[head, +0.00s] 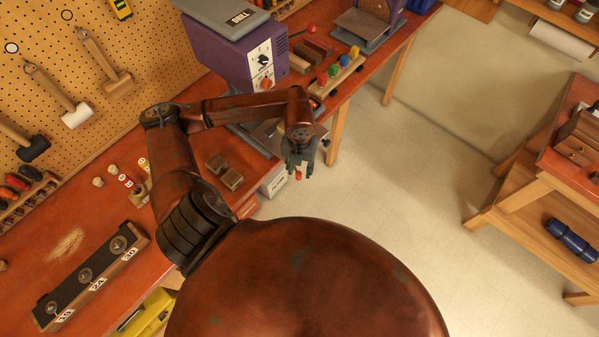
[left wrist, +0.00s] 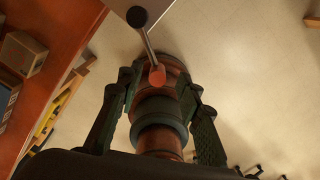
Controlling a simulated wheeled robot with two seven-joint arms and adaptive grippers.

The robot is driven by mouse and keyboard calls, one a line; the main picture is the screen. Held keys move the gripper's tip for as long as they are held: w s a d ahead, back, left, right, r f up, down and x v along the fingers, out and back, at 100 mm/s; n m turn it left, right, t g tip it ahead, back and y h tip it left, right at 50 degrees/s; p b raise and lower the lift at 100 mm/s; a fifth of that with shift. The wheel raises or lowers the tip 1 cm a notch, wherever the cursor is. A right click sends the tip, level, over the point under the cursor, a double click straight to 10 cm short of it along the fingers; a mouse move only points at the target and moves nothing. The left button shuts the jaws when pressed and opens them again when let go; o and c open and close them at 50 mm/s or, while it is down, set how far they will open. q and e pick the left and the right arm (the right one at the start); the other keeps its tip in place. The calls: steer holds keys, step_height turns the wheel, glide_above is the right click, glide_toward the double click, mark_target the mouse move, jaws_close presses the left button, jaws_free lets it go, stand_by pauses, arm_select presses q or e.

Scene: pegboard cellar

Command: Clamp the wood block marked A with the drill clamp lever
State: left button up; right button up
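The purple drill (head: 245,62) stands on the bench, partly behind my left arm. In the left wrist view its clamp lever (left wrist: 150,45) is a thin grey rod ending in a red knob (left wrist: 157,76). My left gripper (head: 299,168) points down beside the drill, past the bench edge. Its fingers (left wrist: 157,88) are apart, on either side of the red knob; I cannot tell whether they touch it. The red knob also shows below the fingers in the head view (head: 298,176). I cannot make out a block marked A; my arm hides part of the drill's table. My right gripper is out of view.
Two small brown blocks (head: 232,180) lie on the red bench (head: 120,235) left of the drill. A dark rack with hooks (head: 90,275) lies at the front left. A wooden holder with coloured pegs (head: 337,75) stands right of the drill. The floor (head: 430,150) to the right is clear.

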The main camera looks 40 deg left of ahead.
arm_select(q)
step_height(320, 180, up, 9)
stand_by(0.3)
steer(key=shift+f, duration=0.1)
stand_by(0.4)
